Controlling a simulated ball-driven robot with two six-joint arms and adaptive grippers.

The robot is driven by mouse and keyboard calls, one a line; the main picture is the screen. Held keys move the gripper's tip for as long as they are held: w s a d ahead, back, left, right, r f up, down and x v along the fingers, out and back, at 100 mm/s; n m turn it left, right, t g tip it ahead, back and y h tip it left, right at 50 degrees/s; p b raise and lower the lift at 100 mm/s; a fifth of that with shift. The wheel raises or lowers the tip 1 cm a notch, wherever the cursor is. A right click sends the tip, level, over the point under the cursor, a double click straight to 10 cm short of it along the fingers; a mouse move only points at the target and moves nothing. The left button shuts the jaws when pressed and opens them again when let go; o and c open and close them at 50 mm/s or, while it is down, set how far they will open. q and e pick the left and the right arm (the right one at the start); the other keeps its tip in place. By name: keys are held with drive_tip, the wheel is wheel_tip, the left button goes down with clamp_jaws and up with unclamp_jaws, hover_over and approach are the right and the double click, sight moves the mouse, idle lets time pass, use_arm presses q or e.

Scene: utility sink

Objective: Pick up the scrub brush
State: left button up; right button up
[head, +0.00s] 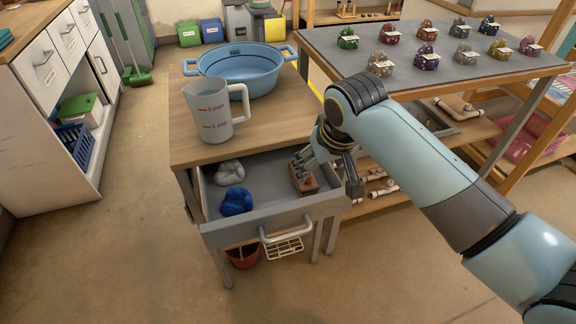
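The drawer (262,226) under the wooden worktop is pulled out. A brown block-like object, seemingly the scrub brush (306,187), lies in its right part, partly hidden by my gripper. My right gripper (328,178) reaches down over the drawer's right side. Its fingers look spread apart, one above the brush and the other near the drawer's right wall. Whether a finger touches the brush cannot be told. My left gripper is not in view.
A crumpled blue item (236,202) and a grey-white one (228,172) lie in the drawer's left part. A measuring jug (208,112) and a blue basin (243,72) stand on the worktop (272,125). A grey-topped table (463,93) with several small rock-like items stands at right.

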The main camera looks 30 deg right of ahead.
drive_tip(key=w, duration=0.2)
drive_tip(key=shift+w+a+r, duration=0.1)
drive_tip(key=shift+w+r, duration=0.25)
drive_tip(key=shift+w, duration=0.05)
drive_tip(key=b+x, duration=0.1)
drive_tip(key=x, duration=0.6)
drive_tip(key=b+x, duration=0.1)
drive_tip(key=x, duration=0.2)
drive_tip(key=shift+w+a+f, duration=0.1)
drive_tip(key=c, duration=1.3)
